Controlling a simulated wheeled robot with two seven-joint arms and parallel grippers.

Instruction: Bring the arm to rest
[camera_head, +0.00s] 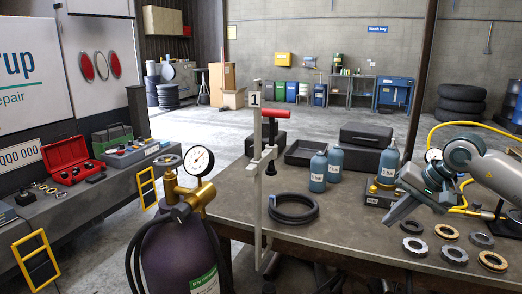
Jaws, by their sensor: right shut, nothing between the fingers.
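My right arm (497,172) comes in from the right edge over the workbench and bends at a grey joint. My right gripper (393,209) points down and to the left over the right half of the bench. It is shut and holds nothing. My left arm and left gripper do not show.
The workbench (345,228) bears two blue bottles (318,172), another bottle (387,163), a black ring (293,208), a black tray (304,153) and several metal rings (454,255). A pole clamp (257,190) and purple gas cylinder (182,255) stand in front. A red toolbox (68,160) sits left.

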